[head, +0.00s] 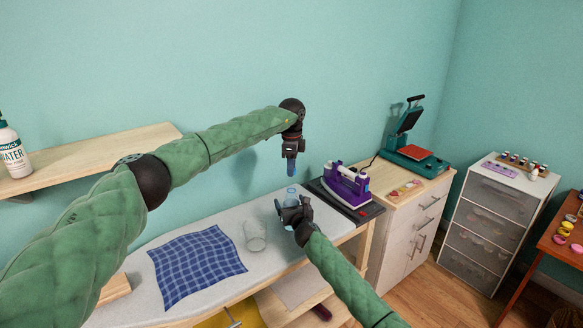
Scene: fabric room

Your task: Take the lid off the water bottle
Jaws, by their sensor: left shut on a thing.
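My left gripper (291,152) points down above the ironing board and is shut on a small blue piece (291,168), which looks like the lid. Below it, a small clear bluish bottle (291,195) stands at the back of the board, its lower part hidden by my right gripper. There is a gap between the blue piece and the bottle's top. My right gripper (288,209) is at the bottle's side; its fingers are too small and dark to tell whether they are closed on it.
A clear glass (255,236) and a blue checked cloth (197,264) are on the ironing board (220,215). A purple iron (346,185) stands to the right. A white bottle labelled "WATER" (13,155) stands on the wall shelf (90,158). A heat press (408,150) is on the drawer cabinet.

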